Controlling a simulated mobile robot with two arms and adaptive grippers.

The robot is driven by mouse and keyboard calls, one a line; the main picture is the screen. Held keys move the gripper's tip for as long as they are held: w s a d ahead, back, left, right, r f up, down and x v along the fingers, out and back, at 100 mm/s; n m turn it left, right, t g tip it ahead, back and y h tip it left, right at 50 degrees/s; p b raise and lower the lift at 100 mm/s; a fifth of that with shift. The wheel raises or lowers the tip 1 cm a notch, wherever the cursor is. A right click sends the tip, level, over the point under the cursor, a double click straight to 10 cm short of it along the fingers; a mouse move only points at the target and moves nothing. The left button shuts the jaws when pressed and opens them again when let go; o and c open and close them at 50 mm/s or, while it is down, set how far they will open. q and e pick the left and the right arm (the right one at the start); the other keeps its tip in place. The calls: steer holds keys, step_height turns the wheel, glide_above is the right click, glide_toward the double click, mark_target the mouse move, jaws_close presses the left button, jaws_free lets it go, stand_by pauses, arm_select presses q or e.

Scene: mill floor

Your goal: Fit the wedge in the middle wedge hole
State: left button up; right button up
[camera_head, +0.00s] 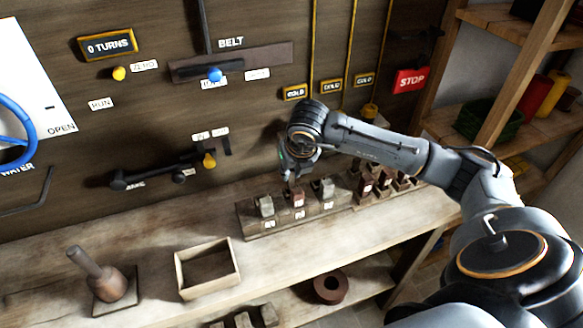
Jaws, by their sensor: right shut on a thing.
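A pale wooden block (250,234) stands on the bench with three labelled places in a row. Grey wedges stand at its left place (265,205) and its right place (323,188). A dark red wedge (297,199) is at the middle place, directly below my right gripper (292,184). My right gripper points down and is shut on the top of this red wedge. I cannot tell how deep the wedge sits in the middle hole. My left gripper is not in view.
Right of the block, a rack (368,197) holds several red and dark pieces. An open wooden box (207,287) and a mallet-like tool (108,282) stand on the bench to the left. Levers and signs cover the wall behind. Shelves (500,130) stand at the right.

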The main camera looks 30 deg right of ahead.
mark_target(291, 182)
steer(key=shift+f+b, duration=0.45)
steer(key=shift+f, duration=0.55)
steer(key=shift+f+b, duration=1)
steer(key=shift+b, duration=0.05)
steer(key=o, duration=0.9)
steer(key=shift+c, duration=0.2)
steer(key=shift+s+r, duration=0.1)
steer(key=shift+r, duration=0.1)
steer(key=v, duration=1.1)
steer(key=shift+r, duration=0.25)
steer(key=shift+s+a, duration=0.1)
steer(key=shift+s, duration=0.05)
